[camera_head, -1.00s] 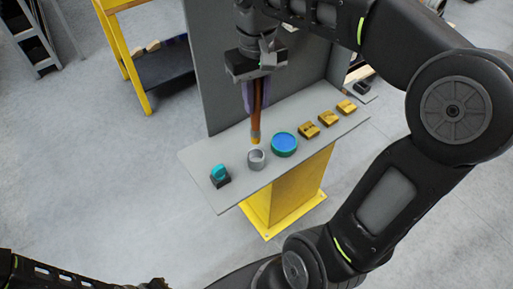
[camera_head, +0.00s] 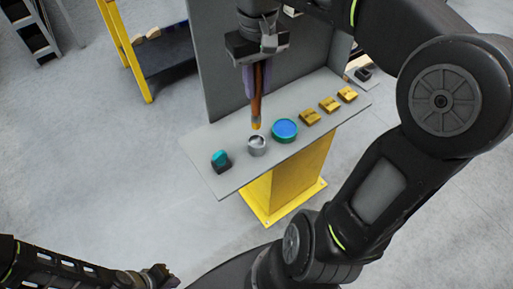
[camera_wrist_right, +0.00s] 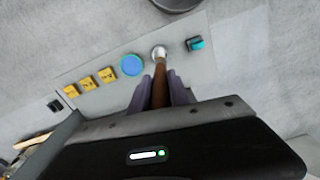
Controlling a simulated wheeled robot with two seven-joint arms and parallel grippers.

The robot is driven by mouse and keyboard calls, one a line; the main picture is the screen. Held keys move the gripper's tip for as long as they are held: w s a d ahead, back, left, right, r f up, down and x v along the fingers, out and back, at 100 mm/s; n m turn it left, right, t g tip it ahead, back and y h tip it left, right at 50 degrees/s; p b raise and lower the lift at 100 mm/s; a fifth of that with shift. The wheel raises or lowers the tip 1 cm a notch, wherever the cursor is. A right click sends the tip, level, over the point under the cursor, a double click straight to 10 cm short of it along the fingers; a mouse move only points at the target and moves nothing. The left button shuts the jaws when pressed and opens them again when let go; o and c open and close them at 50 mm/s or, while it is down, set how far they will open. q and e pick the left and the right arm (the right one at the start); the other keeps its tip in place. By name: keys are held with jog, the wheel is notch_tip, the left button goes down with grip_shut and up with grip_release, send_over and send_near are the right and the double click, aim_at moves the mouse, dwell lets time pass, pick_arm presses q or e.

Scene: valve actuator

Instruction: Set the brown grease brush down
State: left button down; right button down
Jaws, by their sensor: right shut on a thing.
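The brown grease brush (camera_head: 258,95) hangs upright, tip down, between the purple fingers of my right gripper (camera_head: 250,85). My right gripper is shut on it.
A grey upright panel (camera_head: 219,75) stands behind. A yellow-framed rack (camera_head: 125,50) is at the back left.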

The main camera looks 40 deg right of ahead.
aim_at(258, 114)
jog(key=shift+f, duration=0.1)
jog(key=shift+f+b, duration=1)
jog(key=shift+f, duration=0.2)
notch_tip(258, 114, down, 2)
jog(key=shift+f+b, duration=0.25)
jog(key=shift+b, duration=0.1)
jog(key=shift+d+f, duration=0.1)
jog(key=shift+f, duration=0.6)
